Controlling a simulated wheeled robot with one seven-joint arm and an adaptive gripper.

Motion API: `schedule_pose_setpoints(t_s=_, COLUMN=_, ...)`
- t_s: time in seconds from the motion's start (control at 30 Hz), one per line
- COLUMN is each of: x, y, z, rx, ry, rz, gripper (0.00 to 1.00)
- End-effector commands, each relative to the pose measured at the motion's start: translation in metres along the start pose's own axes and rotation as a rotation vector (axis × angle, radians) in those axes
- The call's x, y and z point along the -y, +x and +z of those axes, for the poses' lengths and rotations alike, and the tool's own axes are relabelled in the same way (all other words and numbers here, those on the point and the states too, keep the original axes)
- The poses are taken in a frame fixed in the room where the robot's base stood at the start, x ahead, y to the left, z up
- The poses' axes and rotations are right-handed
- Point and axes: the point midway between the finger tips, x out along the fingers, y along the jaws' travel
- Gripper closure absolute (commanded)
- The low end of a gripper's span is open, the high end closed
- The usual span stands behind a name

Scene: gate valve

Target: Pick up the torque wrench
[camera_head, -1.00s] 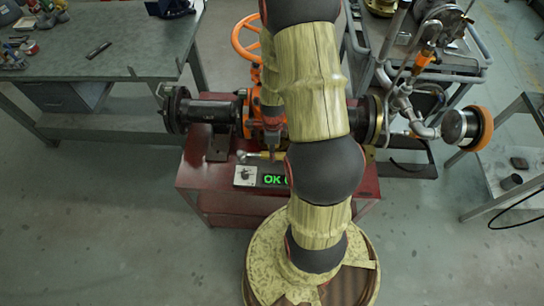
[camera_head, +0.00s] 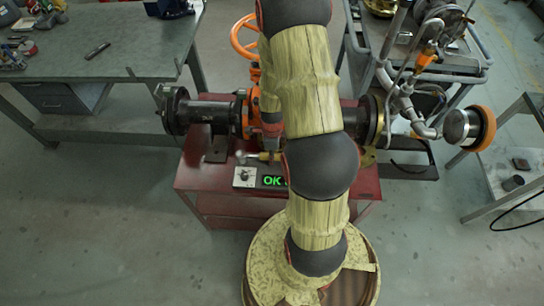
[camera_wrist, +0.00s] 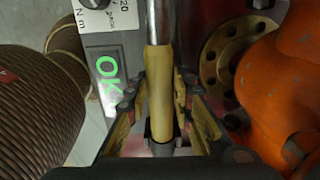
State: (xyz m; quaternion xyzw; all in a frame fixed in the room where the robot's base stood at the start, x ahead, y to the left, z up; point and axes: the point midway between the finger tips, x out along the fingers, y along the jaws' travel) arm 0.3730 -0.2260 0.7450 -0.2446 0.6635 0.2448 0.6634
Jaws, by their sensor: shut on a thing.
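The torque wrench has a yellow handle (camera_wrist: 160,85) and a silver shaft (camera_wrist: 159,22) that runs out of the top of the wrist view. My gripper (camera_wrist: 160,103) is shut on the yellow handle, with a finger on each side. In the head view the wrench (camera_head: 262,156) shows small and partly hidden by my arm. It lies across the picture just above the display box, its silver head to the left. My gripper (camera_head: 271,148) is over its handle there. I cannot tell how far the wrench is above the red cart top.
The red cart (camera_head: 205,180) carries a display box (camera_head: 245,177) reading "OK", also in the wrist view (camera_wrist: 108,68). The orange valve body (camera_wrist: 285,85) is close on the right of the gripper. The black pipe (camera_head: 208,111) and orange handwheel (camera_head: 243,38) stand behind.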

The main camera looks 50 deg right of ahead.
Motion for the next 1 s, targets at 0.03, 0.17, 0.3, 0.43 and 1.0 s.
schedule_pose_setpoints(t_s=0.03, x=0.0000, y=0.0000, z=0.0000, rx=0.000, ry=0.000, rz=0.000, gripper=0.86)
schedule_pose_setpoints(t_s=0.17, x=0.0000, y=0.0000, z=0.0000, rx=0.000, ry=0.000, rz=0.000, gripper=0.94)
schedule_pose_setpoints(t_s=0.3, x=0.0000, y=0.0000, z=0.0000, rx=0.000, ry=0.000, rz=0.000, gripper=1.00)
schedule_pose_setpoints(t_s=0.43, x=0.0000, y=0.0000, z=0.0000, rx=0.000, ry=0.000, rz=0.000, gripper=1.00)
schedule_pose_setpoints(t_s=1.0, x=0.0012, y=-0.0008, z=0.0004, rx=0.001, ry=0.000, rz=-0.002, gripper=1.00)
